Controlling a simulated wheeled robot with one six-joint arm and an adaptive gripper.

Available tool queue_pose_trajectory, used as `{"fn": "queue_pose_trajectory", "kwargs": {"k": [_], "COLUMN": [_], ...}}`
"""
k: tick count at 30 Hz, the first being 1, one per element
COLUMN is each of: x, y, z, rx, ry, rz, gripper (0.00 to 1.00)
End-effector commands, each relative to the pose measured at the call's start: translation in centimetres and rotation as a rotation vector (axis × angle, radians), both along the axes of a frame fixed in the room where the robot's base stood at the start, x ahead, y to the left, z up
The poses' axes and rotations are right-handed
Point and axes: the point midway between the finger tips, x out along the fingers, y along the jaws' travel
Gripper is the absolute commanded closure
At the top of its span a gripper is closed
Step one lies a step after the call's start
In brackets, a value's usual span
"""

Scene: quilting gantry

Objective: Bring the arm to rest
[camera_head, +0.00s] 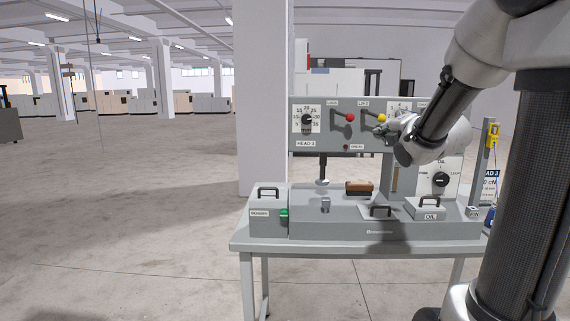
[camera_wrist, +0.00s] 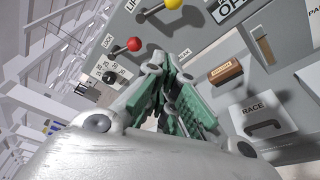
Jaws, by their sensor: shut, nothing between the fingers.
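My gripper (camera_wrist: 160,75) fills the middle of the wrist view, its green-padded fingers closed together with nothing between them. In the head view my gripper (camera_head: 379,129) is small and partly hidden by my wrist, close in front of the grey machine panel (camera_head: 323,142). The panel carries a red-knobbed lever (camera_head: 350,117) and a yellow-knobbed lever (camera_head: 382,118). The yellow lever is just above the gripper in the head view. Whether the fingers touch the panel cannot be told. My arm reaches in from the right.
The machine stands on a grey table (camera_head: 243,246). A white pillar (camera_head: 262,90) rises behind. The floor to the left is open.

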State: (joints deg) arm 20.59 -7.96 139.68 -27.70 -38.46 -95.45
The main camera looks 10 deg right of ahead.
Motion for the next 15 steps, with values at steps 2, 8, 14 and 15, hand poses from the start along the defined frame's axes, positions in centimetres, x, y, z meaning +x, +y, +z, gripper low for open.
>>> {"fn": "queue_pose_trajectory", "kwargs": {"k": [2, 8, 14, 15], "x": [0.0, -2.2, -12.9, -15.3], "y": [0.0, -2.6, -2.7, -1.7], "z": [0.0, -6.5, -14.5, -15.2], "rx": [0.029, 0.452, 1.130, 1.241], "ry": [0.000, 0.207, 0.436, 0.458], "rz": [-0.004, -0.225, -0.817, -0.934], "gripper": [1.00, 1.00, 1.00, 1.00]}}
